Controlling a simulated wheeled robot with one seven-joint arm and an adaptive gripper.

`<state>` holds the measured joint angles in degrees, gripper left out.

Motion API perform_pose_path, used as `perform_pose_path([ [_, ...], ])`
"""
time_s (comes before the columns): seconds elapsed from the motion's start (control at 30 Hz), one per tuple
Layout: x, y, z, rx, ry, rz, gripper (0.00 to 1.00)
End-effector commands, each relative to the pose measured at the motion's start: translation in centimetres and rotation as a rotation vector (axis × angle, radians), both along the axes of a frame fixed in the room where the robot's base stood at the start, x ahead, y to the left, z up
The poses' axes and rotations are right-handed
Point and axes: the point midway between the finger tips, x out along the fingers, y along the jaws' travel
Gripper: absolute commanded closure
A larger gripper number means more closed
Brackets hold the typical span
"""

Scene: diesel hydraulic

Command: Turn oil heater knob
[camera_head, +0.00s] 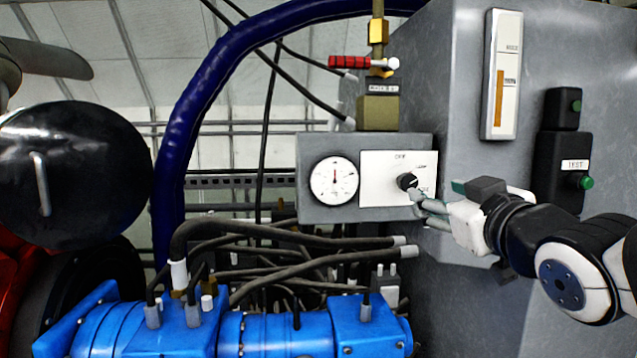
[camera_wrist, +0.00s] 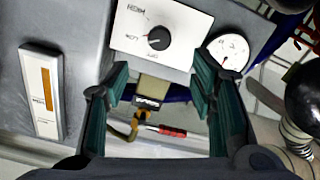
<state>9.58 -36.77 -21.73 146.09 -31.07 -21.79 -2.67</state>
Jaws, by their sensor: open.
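The oil heater knob (camera_head: 406,181) is a small round black knob on a white panel (camera_head: 382,163) of a grey box. The knob also shows in the wrist view (camera_wrist: 158,38), with the panel's printed labels around it. My gripper (camera_head: 424,204) is close to the knob's lower right in the head view, its fingers pointing at the panel. In the wrist view my gripper (camera_wrist: 159,72) is open and empty, with dark green fingers spread wide. The knob appears beyond the fingertips, between their lines. I cannot tell the exact gap, and no contact is clear.
A round gauge (camera_head: 334,181) sits left of the panel. A red-handled valve (camera_head: 350,63) stands above the box. Black hoses (camera_head: 290,240) and blue machinery (camera_head: 275,335) lie below. A level indicator (camera_head: 501,75) and a black switch box (camera_head: 562,165) are on the grey cabinet.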

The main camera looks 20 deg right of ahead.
Motion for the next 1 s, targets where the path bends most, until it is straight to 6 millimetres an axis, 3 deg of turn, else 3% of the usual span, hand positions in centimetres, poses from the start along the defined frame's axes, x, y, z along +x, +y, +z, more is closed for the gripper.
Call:
perform_pose_path([
  [0.27,2.0,-0.7,0.0,0.001,0.008,-0.003,0.49],
  [0.7,9.1,-2.6,-0.1,0.000,0.005,-0.001,0.49],
  [1.0,12.1,-3.5,-0.1,0.001,0.002,-0.002,0.49],
])
